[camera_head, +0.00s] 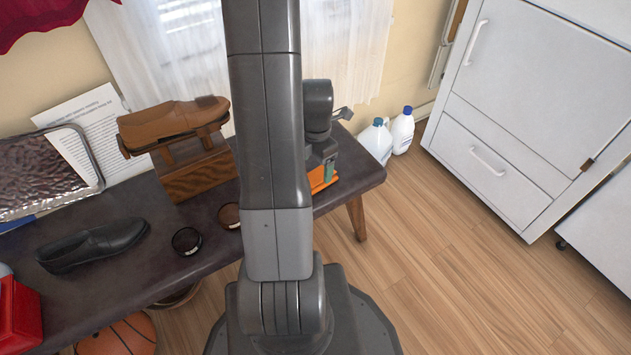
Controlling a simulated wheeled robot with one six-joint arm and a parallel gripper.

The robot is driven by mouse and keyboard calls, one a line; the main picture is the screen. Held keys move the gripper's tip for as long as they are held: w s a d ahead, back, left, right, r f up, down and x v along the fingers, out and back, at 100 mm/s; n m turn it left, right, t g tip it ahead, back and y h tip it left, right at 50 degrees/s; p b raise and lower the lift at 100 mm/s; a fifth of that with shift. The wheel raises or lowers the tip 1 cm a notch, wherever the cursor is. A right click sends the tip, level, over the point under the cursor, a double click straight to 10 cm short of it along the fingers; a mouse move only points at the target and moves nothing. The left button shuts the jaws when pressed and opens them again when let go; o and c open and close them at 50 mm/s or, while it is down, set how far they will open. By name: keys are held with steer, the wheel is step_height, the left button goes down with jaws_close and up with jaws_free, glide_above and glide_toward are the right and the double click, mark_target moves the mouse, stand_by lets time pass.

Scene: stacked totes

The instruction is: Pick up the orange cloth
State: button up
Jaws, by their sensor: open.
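The orange cloth (321,181) lies at the right end of the dark table (360,172). Only a small orange part of it shows, because my arm and gripper hide the rest. My gripper (329,172) points down over the cloth, very close above it or touching it; I cannot tell which. It is open, though its fingers are small and partly hidden behind my arm.
A brown shoe (172,125) rests on a wooden stand (200,174); a black shoe (92,245) and two small round tins lie nearer. A metal tray (40,175) is at left. White jugs (376,142) stand on the floor by the white cabinet (520,100).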

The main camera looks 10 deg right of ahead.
mark_target(315, 178)
steer(key=f+b, duration=0.2)
steer(key=f, duration=0.3)
steer(key=shift+a, duration=0.2)
steer(key=c, duration=1.1)
steer(key=shift+o, duration=0.2)
steer(key=shift+r, duration=0.1)
step_height(315, 178, up, 10)
steer(key=p, duration=0.3)
steer(key=shift+p, duration=0.35)
